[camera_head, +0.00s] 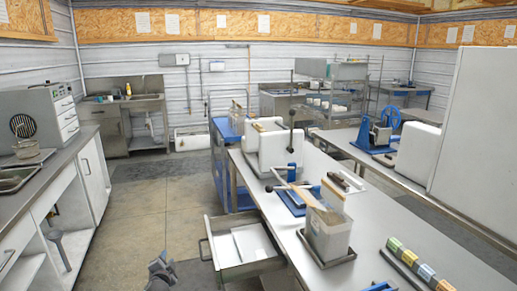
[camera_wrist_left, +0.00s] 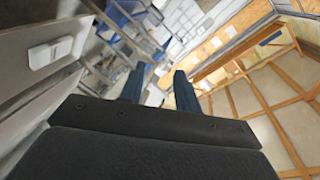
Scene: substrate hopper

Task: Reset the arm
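My left gripper (camera_head: 160,268) shows small and dark at the bottom edge of the head view, over the floor left of the open drawer. In the left wrist view its two dark blue fingers (camera_wrist_left: 160,88) stand apart with nothing between them, so it is open and empty. It looks clear of the furniture.
A long steel table (camera_head: 303,246) carries a clear container (camera_head: 328,238), blue-based devices and a row of coloured blocks (camera_head: 425,272). An open drawer (camera_head: 243,248) sticks out from its left side. A counter (camera_head: 55,160) runs along the left. The floor between is free.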

